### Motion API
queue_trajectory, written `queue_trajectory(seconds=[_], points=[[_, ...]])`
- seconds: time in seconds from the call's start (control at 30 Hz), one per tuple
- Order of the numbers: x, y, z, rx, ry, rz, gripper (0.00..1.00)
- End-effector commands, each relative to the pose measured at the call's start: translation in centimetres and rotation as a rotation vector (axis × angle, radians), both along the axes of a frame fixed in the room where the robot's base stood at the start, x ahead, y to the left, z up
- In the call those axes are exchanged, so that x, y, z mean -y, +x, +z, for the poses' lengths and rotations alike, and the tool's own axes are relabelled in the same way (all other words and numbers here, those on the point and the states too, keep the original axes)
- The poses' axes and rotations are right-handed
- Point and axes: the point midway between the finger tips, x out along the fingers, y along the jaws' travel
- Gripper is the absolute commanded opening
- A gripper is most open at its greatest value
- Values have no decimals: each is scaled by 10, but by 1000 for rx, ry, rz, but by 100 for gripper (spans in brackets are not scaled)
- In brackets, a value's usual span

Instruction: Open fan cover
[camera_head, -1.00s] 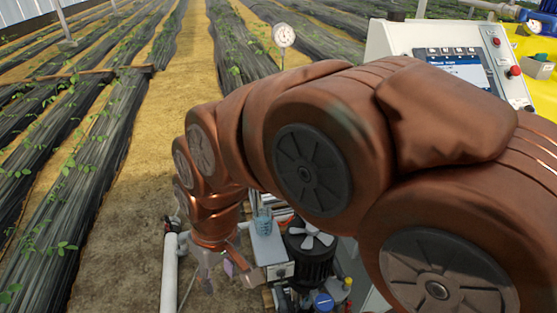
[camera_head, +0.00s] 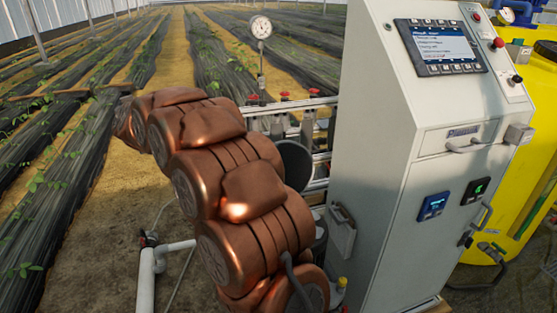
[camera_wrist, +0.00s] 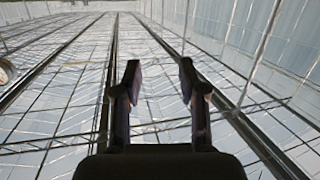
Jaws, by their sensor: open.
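A dark grey round part (camera_head: 294,164), which looks like the fan cover, stands tilted left of the cabinet in the head view. My arm hides part of it, and I cannot see its hinge. The fan and motor are hidden behind my arm. My gripper (camera_wrist: 160,76) shows only in the wrist view. Its two fingers are apart with nothing between them, and they point at the greenhouse roof, with no fan cover in that view. In the head view the gripper is hidden by my arm.
The grey control cabinet (camera_head: 385,160) fills the right of centre, with a yellow tank (camera_head: 515,180) beyond it. A pressure gauge (camera_head: 261,27) and red-topped valves (camera_head: 285,95) stand behind my arm. A white pipe (camera_head: 147,275) rises at lower left.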

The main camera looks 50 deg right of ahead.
Motion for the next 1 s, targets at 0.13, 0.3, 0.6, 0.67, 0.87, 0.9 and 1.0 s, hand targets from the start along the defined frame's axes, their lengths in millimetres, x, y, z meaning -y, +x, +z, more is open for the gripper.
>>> queue_trajectory(seconds=[0.13, 0.3, 0.6, 0.67, 0.87, 0.9, 1.0], points=[[63, 24, -20, 117, -74, -181, 41], [136, 28, -41, 216, -171, -419, 41], [246, -21, -107, 289, -351, -893, 41], [263, -38, -125, 287, -388, -994, 41], [302, -103, -191, 240, -502, -1334, 41], [306, -116, -203, 227, -520, -1397, 41], [312, -148, -220, 208, -558, -1540, 41]])
